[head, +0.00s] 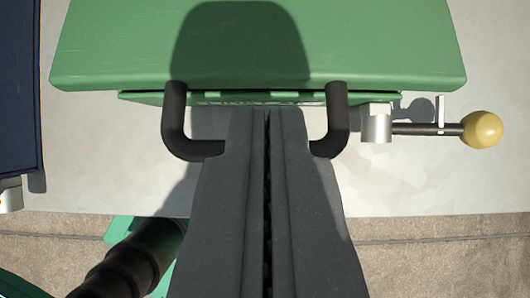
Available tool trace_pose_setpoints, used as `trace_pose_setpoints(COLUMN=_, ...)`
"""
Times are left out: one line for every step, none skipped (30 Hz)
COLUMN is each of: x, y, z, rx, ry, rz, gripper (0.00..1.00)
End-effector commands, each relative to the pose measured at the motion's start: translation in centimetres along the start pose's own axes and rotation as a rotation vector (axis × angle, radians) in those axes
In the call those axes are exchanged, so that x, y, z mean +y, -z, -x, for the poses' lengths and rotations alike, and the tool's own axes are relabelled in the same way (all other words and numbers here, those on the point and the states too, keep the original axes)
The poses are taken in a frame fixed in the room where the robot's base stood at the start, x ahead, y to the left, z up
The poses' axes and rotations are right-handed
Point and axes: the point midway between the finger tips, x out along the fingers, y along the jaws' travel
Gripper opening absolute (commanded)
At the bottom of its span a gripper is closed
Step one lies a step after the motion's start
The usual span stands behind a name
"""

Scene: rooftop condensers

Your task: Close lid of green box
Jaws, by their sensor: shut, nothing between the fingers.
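The green box (390,45) is at the top of the head view, its broad green upper panel cut off by the frame. A narrow green strip shows just under the panel's front edge. I cannot tell how far the lid stands open. A black U-shaped handle (338,120) sticks out from the front; the middle of its bar is hidden behind my gripper. My gripper (268,112) is shut and empty, its fingertips between the handle's two arms, close to the box front. I cannot tell if they touch it.
Right of the handle is a metal valve fitting (376,124) with a rod ending in a yellow ball (482,130). A dark blue box (18,90) stands at the left edge. Pale flat surface (430,185) lies around the box, with brownish ground (440,255) in front.

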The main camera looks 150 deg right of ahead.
Motion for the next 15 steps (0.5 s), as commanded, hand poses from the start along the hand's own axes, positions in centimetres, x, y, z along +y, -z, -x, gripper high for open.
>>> trace_pose_setpoints(x=-0.1, y=-1.1, z=-0.9, rx=0.03, ry=0.002, rz=-0.004, gripper=0.0)
trace_pose_setpoints(x=-0.1, y=-1.5, z=-1.1, rx=0.045, ry=0.002, rz=-0.004, gripper=0.0)
trace_pose_setpoints(x=-0.1, y=-1.9, z=-1.3, rx=0.066, ry=0.002, rz=-0.004, gripper=0.0)
trace_pose_setpoints(x=0.0, y=-2.2, z=-1.4, rx=0.082, ry=0.002, rz=-0.005, gripper=0.0)
trace_pose_setpoints(x=0.1, y=-2.5, z=-1.6, rx=0.096, ry=0.0, rz=-0.005, gripper=0.0)
trace_pose_setpoints(x=0.1, y=-2.9, z=-1.8, rx=0.117, ry=0.0, rz=-0.006, gripper=0.0)
trace_pose_setpoints(x=0.1, y=-3.2, z=-1.9, rx=0.131, ry=-0.002, rz=-0.006, gripper=0.0)
trace_pose_setpoints(x=0.1, y=-3.5, z=-2.1, rx=0.144, ry=-0.002, rz=-0.005, gripper=0.0)
trace_pose_setpoints(x=0.2, y=-3.8, z=-2.3, rx=0.163, ry=-0.002, rz=-0.007, gripper=0.0)
trace_pose_setpoints(x=0.2, y=-4.0, z=-2.5, rx=0.17, ry=-0.003, rz=-0.006, gripper=0.0)
trace_pose_setpoints(x=0.2, y=-4.2, z=-2.6, rx=0.166, ry=-0.003, rz=-0.003, gripper=0.0)
trace_pose_setpoints(x=0.2, y=-4.6, z=-2.9, rx=0.164, ry=-0.003, rz=-0.003, gripper=0.0)
trace_pose_setpoints(x=0.1, y=-4.8, z=-3.0, rx=0.163, ry=-0.003, rz=-0.002, gripper=0.0)
trace_pose_setpoints(x=0.1, y=-5.1, z=-3.2, rx=0.162, ry=-0.002, rz=-0.002, gripper=0.0)
trace_pose_setpoints(x=0.1, y=-5.4, z=-3.4, rx=0.162, ry=-0.002, rz=-0.002, gripper=0.0)
